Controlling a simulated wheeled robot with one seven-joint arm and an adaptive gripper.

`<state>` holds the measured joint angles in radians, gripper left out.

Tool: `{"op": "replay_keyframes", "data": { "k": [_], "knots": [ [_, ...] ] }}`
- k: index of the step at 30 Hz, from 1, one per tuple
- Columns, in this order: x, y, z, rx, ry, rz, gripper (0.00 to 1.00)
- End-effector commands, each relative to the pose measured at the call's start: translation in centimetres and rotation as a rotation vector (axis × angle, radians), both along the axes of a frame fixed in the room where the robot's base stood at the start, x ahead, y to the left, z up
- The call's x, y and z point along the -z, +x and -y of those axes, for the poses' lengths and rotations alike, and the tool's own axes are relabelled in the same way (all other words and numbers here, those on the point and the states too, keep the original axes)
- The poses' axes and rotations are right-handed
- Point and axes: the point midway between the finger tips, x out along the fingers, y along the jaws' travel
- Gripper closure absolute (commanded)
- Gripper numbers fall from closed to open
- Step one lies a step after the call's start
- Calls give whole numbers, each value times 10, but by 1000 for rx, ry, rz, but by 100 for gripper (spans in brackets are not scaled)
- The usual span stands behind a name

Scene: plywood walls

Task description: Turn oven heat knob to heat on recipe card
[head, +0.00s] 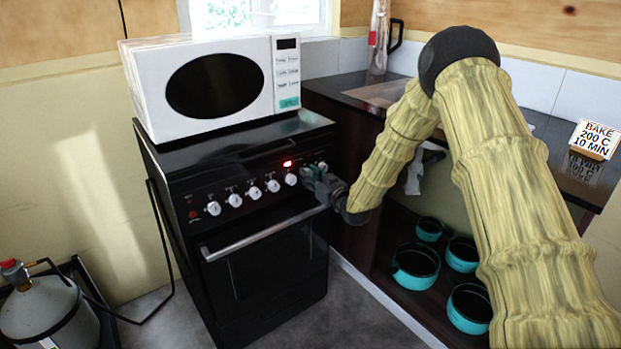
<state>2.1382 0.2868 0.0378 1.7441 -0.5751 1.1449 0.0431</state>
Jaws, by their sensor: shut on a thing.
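The black oven (265,270) stands in the middle, with a row of several white knobs (254,192) along its front panel. My gripper (308,175) is at the right part of this panel, shut on a knob there. Its fingers hide most of that knob, and its pointer cannot be read. A small red light (288,163) glows just above the knobs, left of my gripper. The recipe card (595,138) stands on the counter at the right and reads "BAKE 200 C 10 MIN".
A white microwave (215,85) sits on the oven top. The oven door handle (262,234) runs below the knobs. Several turquoise pots (416,265) stand on the shelf under the dark counter (545,130). A gas bottle (45,310) is at lower left.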

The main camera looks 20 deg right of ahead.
Motion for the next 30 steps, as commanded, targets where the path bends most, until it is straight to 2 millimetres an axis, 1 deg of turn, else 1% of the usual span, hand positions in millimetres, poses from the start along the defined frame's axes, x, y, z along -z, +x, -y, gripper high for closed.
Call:
{"op": "replay_keyframes", "data": {
  "k": [9, 15, 21, 30],
  "knots": [
    [2, 0, -1, -2, -281, 102, 96],
    [2, 0, 0, 0, -440, 159, 96],
    [2, 0, 0, 0, -561, 203, 96],
    [1, 0, 0, 0, -659, 239, 96]
  ]
}}
